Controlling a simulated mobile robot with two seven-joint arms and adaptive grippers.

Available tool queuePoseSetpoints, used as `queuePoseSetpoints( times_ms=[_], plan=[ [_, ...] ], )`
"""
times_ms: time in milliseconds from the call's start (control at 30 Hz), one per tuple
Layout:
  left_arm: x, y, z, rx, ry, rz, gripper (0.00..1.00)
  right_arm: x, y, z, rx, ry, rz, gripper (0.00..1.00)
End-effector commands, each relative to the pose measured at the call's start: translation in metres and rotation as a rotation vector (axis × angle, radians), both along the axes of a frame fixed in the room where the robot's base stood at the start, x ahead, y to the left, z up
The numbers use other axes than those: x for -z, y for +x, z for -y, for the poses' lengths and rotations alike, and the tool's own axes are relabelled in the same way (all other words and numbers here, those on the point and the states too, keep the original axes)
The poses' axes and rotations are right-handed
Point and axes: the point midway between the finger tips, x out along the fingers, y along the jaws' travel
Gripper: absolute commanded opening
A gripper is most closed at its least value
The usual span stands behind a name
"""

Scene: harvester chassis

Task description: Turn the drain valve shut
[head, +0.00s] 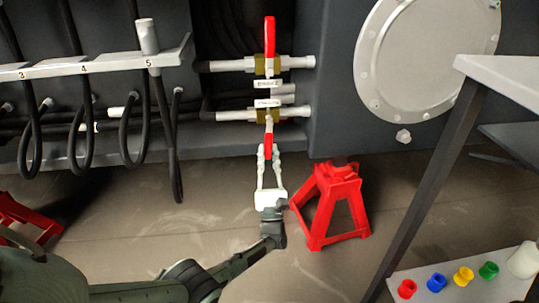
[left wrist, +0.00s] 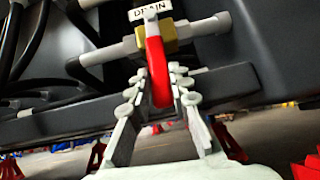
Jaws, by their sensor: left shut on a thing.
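The drain valve (head: 262,115) is the lower of two brass valves on the chassis; its label reads DRAIN in the left wrist view. Its red lever (head: 268,143) hangs down, across the line of its pipe. The lever also shows in the left wrist view (left wrist: 156,62). My left gripper (head: 268,153) reaches up from below and is shut on the lever's lower part, one finger on each side. In the left wrist view the fingertips (left wrist: 160,78) flank the lever. My right gripper is not in view.
A second valve (head: 268,66) above has its red lever pointing up. A red jack stand (head: 330,205) stands just right of my left gripper. Black hoses hang under a numbered rail (head: 110,64) at left. A bench (head: 500,72) with a lower shelf stands at right.

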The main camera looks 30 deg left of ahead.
Motion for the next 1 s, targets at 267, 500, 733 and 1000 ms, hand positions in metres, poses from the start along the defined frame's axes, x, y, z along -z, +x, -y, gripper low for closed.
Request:
queuePoseSetpoints(
  times_ms=[267, 500, 733, 1000],
  plan=[
    [-0.0003, 0.0022, 0.0019, 0.003, -0.053, 0.033, 0.0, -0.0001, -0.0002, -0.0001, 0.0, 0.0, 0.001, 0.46],
    [-0.0005, 0.0022, 0.0021, 0.004, -0.059, 0.039, 0.0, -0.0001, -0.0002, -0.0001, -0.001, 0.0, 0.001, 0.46],
    [-0.0006, 0.0025, 0.0022, 0.005, -0.059, 0.037, 0.24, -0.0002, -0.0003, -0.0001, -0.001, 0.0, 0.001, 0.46],
    [-0.0003, 0.0018, 0.0016, 0.002, -0.057, 0.038, 0.41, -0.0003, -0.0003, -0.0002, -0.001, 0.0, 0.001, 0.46]
  ],
)
